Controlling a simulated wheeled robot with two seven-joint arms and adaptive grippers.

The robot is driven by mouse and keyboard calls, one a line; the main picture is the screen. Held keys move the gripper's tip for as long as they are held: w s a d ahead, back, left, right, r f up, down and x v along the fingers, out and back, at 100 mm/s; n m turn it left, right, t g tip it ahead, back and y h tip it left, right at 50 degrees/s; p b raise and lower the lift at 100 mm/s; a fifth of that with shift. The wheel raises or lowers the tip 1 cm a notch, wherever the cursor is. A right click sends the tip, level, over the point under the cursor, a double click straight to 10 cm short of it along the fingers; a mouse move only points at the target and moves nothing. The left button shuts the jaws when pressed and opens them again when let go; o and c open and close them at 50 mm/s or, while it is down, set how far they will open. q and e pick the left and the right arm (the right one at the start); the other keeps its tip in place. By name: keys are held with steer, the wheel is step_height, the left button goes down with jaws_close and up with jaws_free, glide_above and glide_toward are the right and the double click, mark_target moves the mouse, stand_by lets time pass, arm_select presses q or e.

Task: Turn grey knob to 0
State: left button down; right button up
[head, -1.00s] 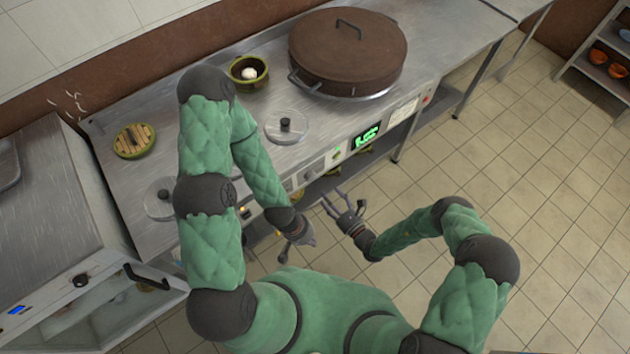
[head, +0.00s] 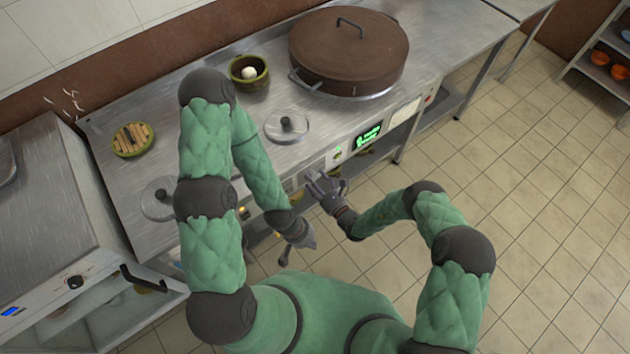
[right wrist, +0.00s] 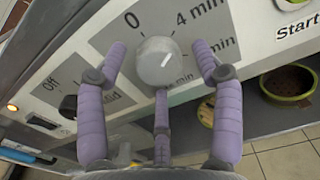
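The grey knob (right wrist: 158,66) is on a grey dial panel in the right wrist view, with "0" at its upper left and "4 min" at its upper right. Its white mark slants up to the right, towards the "4 min" side. My right gripper (right wrist: 159,58) is open, with purple fingers left, right and below the knob; I cannot tell whether any touches it. In the head view my right gripper (head: 318,184) is at the counter front and hides the knob. My left gripper (head: 290,250) hangs lower, before the counter; its finger opening is unclear.
A black knob (right wrist: 68,106) marked "Off" sits left of the dial, and a "Start" label is at the right. On the counter (head: 210,235) stand a large brown-lidded pot (head: 345,55), a green bowl (head: 248,73) and round lids. Tiled floor is open at the right.

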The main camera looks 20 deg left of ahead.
steer(key=c, duration=1)
steer(key=n, duration=0.5)
steer(key=shift+w+d+n+p, duration=0.1)
steer(key=shift+d+n+p, duration=0.05)
steer(key=shift+n+p, duration=0.2)
steer(key=n, duration=0.6)
steer(key=shift+w+p, duration=0.1)
steer(key=shift+p, duration=0.2)
steer(key=o, duration=1.1)
steer(key=shift+n, duration=0.25)
